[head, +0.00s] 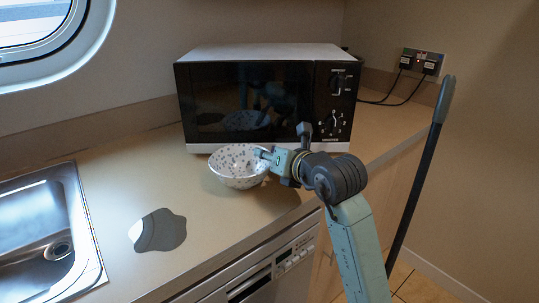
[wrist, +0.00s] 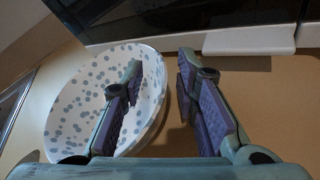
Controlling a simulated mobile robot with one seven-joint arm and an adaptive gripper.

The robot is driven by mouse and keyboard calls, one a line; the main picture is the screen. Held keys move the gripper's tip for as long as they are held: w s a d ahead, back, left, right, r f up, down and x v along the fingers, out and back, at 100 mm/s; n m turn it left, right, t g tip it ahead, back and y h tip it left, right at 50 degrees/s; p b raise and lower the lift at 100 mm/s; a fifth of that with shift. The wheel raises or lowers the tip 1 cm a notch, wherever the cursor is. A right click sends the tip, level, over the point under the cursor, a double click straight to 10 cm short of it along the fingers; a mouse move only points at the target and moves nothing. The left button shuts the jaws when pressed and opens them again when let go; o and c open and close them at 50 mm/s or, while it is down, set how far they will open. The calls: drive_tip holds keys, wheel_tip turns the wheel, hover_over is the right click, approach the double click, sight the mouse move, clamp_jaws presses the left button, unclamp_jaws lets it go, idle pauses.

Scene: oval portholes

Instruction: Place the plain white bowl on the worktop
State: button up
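The only bowl in view is white with grey-blue spots, not plain. In the head view the bowl (head: 238,167) appears to rest on the beige worktop (head: 200,225), in front of the microwave. My gripper (head: 266,156) is at the bowl's right rim. In the wrist view the bowl (wrist: 75,110) fills the left side. My gripper's fingers (wrist: 160,66) are spread apart there, the left one over the bowl's inside and the right one outside it. The rim passes between them with a visible gap on the right. The bowl's underside is hidden.
A black-fronted microwave (head: 250,100) stands close behind the bowl. A sink (head: 45,240) is at the left, and a flat grey wavy-edged piece (head: 158,230) lies on the worktop. A dark pole (head: 420,180) leans at the right. The worktop between sink and bowl is mostly clear.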

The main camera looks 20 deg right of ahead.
drive_tip(key=b+v, duration=0.3)
drive_tip(key=v, duration=0.7)
drive_tip(key=shift+s+d+r, duration=0.1)
drive_tip(key=shift+s+d, duration=0.05)
drive_tip(key=shift+s, duration=0.2)
drive_tip(key=shift+s+d+r+b, duration=0.1)
drive_tip(key=shift+s+r+b, duration=0.2)
drive_tip(key=shift+s, duration=0.3)
